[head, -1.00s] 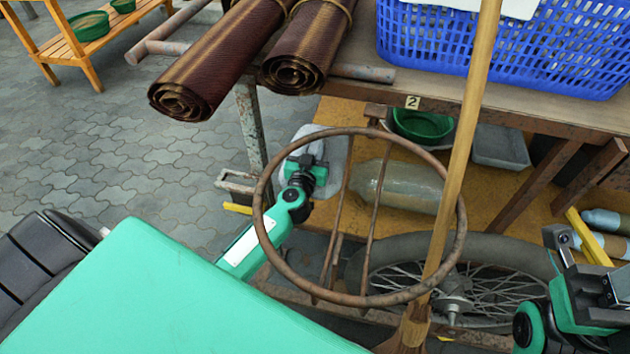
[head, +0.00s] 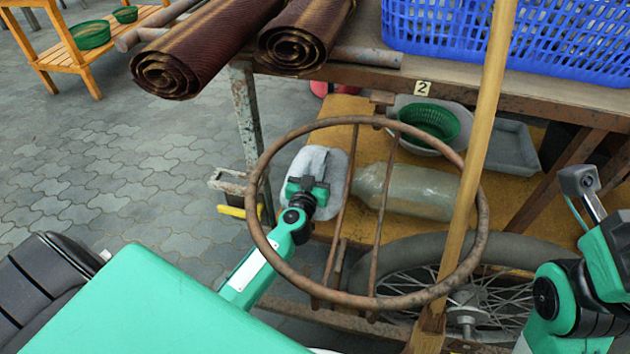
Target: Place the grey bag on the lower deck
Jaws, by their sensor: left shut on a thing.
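The grey bag (head: 322,166) is at the left end of the yellow-brown lower deck (head: 340,113), partly behind my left gripper and the rusty ring. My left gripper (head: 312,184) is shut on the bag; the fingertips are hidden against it. I cannot tell whether the bag rests on the deck or is just above it. My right gripper (head: 581,189) is at the right edge, away from the bag, with its fingers seen side-on; its opening is unclear.
A rusty ring stand (head: 262,235) and a wooden pole (head: 478,150) stand in front of the deck. A glass bottle (head: 418,193), a green bowl (head: 430,121) and a grey tray (head: 512,150) are on the deck. A spoked wheel (head: 400,250) stands below. Rolled mats (head: 205,50) overhang above.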

